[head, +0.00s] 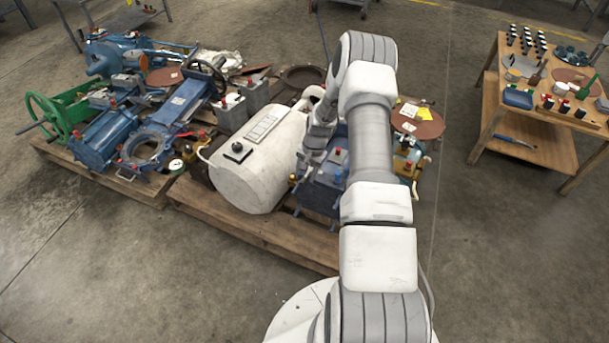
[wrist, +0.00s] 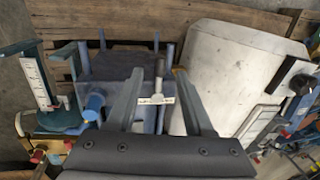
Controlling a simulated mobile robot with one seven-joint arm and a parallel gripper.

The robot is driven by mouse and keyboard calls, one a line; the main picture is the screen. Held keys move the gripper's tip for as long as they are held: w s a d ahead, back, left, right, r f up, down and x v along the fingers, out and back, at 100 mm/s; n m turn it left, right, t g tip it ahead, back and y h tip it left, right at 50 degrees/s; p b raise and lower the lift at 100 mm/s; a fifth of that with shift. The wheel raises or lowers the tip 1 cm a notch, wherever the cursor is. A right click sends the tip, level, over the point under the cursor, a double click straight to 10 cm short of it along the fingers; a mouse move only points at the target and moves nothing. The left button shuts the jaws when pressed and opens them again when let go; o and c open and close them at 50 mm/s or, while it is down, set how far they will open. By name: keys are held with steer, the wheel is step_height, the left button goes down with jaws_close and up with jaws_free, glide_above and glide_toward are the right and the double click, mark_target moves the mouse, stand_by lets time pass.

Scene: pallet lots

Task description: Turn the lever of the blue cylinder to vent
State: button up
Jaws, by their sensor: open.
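The blue cylinder (head: 318,197) is a boxy blue body with rods at its corners, on the pallet just left of my arm in the head view. In the wrist view the blue cylinder (wrist: 118,62) lies beyond my gripper. A small lever (wrist: 158,86) with a dark tip and a pale marked plate at its base shows between the fingers. My gripper (wrist: 160,76) is open, one finger on each side of the lever; I cannot tell whether either touches it. In the head view my gripper (head: 308,163) is over the cylinder, partly hidden by my arm. The plate's marks are too small to read.
A white tank (head: 262,160) lies close on the cylinder's left. A gauge-like scale (wrist: 36,82) stands at the left of the wrist view. A wooden table (head: 540,150) stands apart at right, with clear floor between.

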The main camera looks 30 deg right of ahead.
step_height(320, 180, up, 15)
steer(key=s+d+p, duration=0.1)
steer(key=s+p, duration=0.1)
steer(key=p, duration=0.2)
steer(key=shift+d+f, duration=0.2)
steer(key=shift+d, duration=0.1)
